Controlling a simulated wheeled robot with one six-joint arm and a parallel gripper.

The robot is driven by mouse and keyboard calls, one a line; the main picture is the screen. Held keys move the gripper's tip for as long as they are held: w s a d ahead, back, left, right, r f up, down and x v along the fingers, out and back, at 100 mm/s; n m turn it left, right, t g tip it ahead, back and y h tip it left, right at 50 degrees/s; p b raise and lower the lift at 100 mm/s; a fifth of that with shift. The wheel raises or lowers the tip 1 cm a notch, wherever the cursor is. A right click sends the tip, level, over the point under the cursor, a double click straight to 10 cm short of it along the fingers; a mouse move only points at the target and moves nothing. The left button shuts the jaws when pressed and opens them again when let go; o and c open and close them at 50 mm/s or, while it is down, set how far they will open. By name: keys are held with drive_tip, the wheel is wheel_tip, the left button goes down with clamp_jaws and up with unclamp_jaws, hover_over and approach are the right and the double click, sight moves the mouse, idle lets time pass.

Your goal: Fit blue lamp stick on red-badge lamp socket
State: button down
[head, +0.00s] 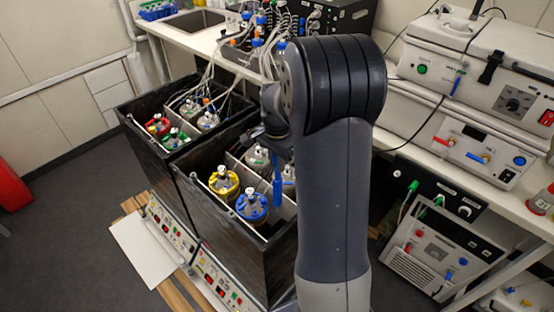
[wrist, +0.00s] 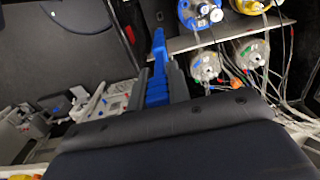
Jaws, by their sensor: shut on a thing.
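The blue lamp stick (wrist: 158,62) points up the wrist view, between the grey fingers of my gripper (wrist: 157,82), which is shut on it. In the head view the blue stick (head: 277,187) hangs upright over the right part of the near black box, beside the blue-ringed vessel. The gripper itself is mostly hidden behind my arm in that view. I cannot pick out the red-badge lamp socket for certain in either view.
The near black box (head: 237,252) holds a yellow-ringed vessel (head: 223,183), a blue-ringed vessel (head: 252,206) and grey-topped ones with loose cables. Another black box (head: 150,155) stands behind left, with red-ringed and green-ringed vessels. Instruments fill the bench (head: 455,155) at right.

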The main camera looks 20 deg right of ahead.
sight(277, 210)
drive_tip(key=shift+f+b, duration=8.55)
drive_tip(key=shift+f, duration=3.4)
drive_tip(key=shift+a, duration=0.1)
